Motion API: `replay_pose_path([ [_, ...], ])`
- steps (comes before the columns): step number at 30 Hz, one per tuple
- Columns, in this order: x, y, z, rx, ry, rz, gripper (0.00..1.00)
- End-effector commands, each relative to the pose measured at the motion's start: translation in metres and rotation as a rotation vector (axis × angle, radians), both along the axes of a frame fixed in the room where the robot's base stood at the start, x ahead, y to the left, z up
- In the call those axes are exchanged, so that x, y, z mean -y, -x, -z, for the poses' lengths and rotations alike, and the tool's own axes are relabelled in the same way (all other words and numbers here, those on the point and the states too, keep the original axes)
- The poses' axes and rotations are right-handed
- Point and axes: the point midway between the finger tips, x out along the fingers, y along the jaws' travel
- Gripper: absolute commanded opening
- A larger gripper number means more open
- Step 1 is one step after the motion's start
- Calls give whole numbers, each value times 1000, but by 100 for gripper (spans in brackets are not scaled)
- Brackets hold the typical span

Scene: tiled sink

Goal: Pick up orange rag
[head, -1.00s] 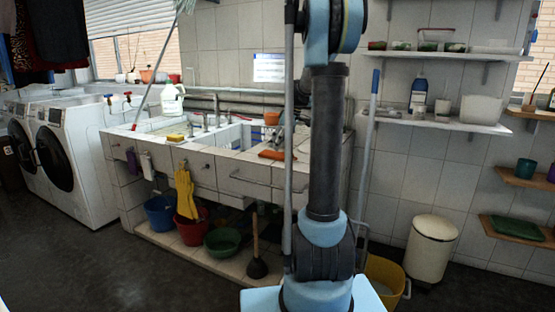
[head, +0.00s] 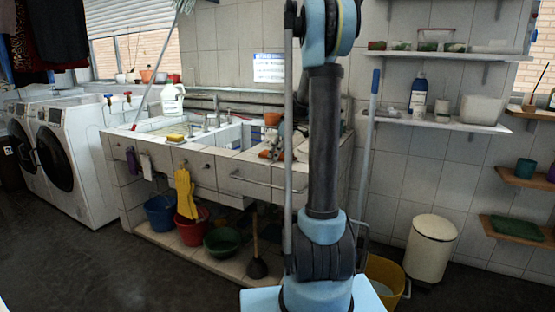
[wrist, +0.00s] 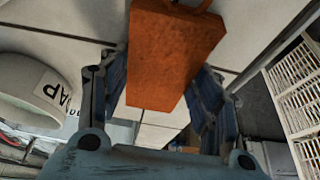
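The orange rag (wrist: 175,55) fills the upper middle of the wrist view, as a flat orange block with a loop at its top edge. My gripper (wrist: 160,85) has one finger on each side of it, spread wide apart. I see no clear squeeze on the rag.
A white pot (wrist: 40,95) marked with letters stands left of my gripper. A white slatted rack (wrist: 298,100) is on the right. In the head view, a terracotta pot (head: 272,118) stands behind my gripper, and a yellow sponge (head: 175,138) lies by the sink.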

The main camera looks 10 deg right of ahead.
Motion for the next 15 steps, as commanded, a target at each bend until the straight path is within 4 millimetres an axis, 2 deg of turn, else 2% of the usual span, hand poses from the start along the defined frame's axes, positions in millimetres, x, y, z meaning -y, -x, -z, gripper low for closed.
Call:
replay_pose_path([
  [9, 0, 0, -2, 0, 0, 0, 34],
  [15, 0, 0, -25, 0, 0, 0, 34],
])
